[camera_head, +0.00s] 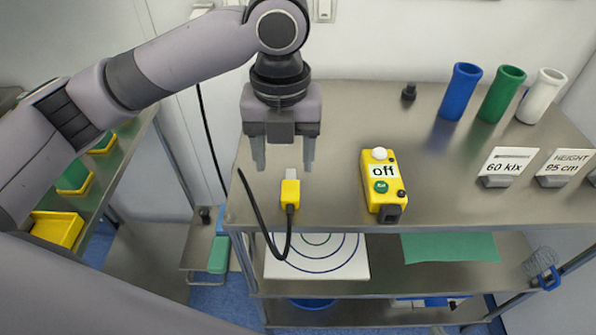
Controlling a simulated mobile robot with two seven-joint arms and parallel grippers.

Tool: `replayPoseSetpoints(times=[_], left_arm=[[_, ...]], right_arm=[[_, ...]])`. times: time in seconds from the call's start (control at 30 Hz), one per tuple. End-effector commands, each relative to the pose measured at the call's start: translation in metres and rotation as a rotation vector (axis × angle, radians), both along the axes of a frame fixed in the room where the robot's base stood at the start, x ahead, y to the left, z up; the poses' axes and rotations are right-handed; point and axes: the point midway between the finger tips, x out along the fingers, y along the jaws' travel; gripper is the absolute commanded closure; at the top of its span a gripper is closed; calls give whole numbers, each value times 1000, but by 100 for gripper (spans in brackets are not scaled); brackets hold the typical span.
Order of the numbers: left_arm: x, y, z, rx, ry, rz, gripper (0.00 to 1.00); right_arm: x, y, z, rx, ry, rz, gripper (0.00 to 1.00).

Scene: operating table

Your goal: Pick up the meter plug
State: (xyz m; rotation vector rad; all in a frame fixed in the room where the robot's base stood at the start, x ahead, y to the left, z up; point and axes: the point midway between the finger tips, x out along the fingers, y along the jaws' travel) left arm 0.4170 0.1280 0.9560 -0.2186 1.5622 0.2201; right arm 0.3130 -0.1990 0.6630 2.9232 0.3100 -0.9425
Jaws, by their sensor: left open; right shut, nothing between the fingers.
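The meter plug (290,194) is yellow with a pale grey tip and a black cable. It lies near the front left edge of the steel table top (335,120), its tip facing the back. My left gripper (283,166) points down above and just behind the plug, its two pale fingers spread and empty. The fingers appear apart from the plug. My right gripper does not show.
A yellow control box (383,185) labelled "off" stands right of the plug. Blue (459,91), green (502,93) and white (541,96) cylinders and the cards "60 klx" (505,166) and "HEIGHT 95 cm" (562,167) are further right. The cable (259,222) hangs over the front edge.

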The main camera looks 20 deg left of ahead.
Motion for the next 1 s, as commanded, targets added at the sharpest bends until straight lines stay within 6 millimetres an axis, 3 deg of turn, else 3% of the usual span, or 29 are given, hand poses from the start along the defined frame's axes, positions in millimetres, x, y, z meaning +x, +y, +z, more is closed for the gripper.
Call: replayPoseSetpoints(times=[0.5, 0.83, 1.0], left_arm=[[7, -6, -64, 2, 2, 1, 38], [7, -6, -71, 0, 0, 0, 38], [7, -6, -70, 0, 0, 0, 94]], right_arm=[[-10, 1, -14, 2, 28, 1, 100], [-7, 2, -10, 5, 20, 2, 100], [-7, 2, -10, 5, 19, 2, 100]])
